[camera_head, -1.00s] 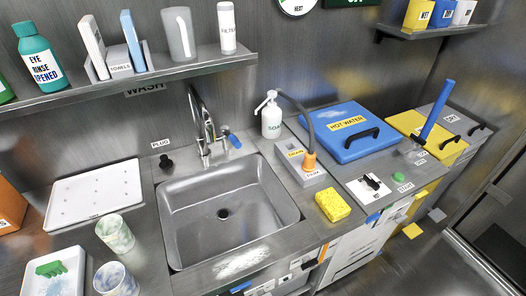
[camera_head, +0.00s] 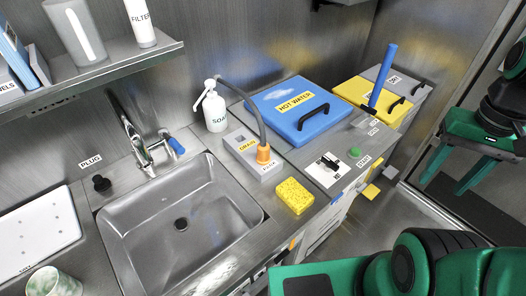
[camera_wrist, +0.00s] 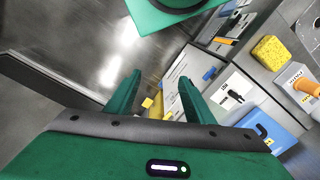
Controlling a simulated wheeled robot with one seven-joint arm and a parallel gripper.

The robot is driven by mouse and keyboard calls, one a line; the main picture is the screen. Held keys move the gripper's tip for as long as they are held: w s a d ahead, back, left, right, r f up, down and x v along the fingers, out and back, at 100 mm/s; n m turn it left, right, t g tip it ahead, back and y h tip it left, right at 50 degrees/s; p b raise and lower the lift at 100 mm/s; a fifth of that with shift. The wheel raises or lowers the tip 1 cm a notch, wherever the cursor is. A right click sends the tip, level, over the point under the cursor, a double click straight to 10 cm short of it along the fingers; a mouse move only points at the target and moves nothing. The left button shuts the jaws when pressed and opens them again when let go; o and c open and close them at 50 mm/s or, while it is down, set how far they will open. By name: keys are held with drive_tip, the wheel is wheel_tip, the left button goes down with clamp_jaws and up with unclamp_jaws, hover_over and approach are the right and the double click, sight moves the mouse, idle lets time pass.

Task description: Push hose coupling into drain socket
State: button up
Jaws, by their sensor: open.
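The orange hose coupling (camera_head: 263,154) stands upright on a grey block (camera_head: 246,162), at the end nearer the yellow sponge. A dark grey hose (camera_head: 245,98) arches up from it and back behind the soap bottle. The drain socket (camera_head: 240,138) is at the block's other end, by the yellow DRAIN label; its opening looks uncovered. In the wrist view, the coupling (camera_wrist: 306,87) lies at the right edge, well away from my gripper. My gripper (camera_wrist: 157,92) is open and empty, its two green fingers apart over the floor and cabinet front. The fingers are not clearly visible in the head view.
The sink (camera_head: 181,220) lies left of the block, with a yellow sponge (camera_head: 294,196) on the counter edge. A switch panel (camera_head: 326,170) is to the right.

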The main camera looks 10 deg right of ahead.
drive_tip(key=w+a+r+n, duration=0.3)
drive_tip(key=w+a+n, duration=0.4)
drive_tip(key=w, duration=0.4)
drive_tip(key=n, duration=1.3)
hover_over(264, 144)
drive_tip(key=shift+w+d+f, duration=0.15)
drive_tip(key=shift+w+f, duration=0.05)
drive_tip(key=shift+f, duration=0.2)
wheel_tip(264, 144, down, 5)
drive_tip(key=shift+r, duration=0.1)
drive_tip(key=shift+w+f, duration=0.2)
drive_tip(key=shift+f, duration=1.15)
drive_tip(key=shift+w+f, duration=0.15)
drive_tip(key=shift+f, duration=1.15)
drive_tip(key=c, duration=1.2)
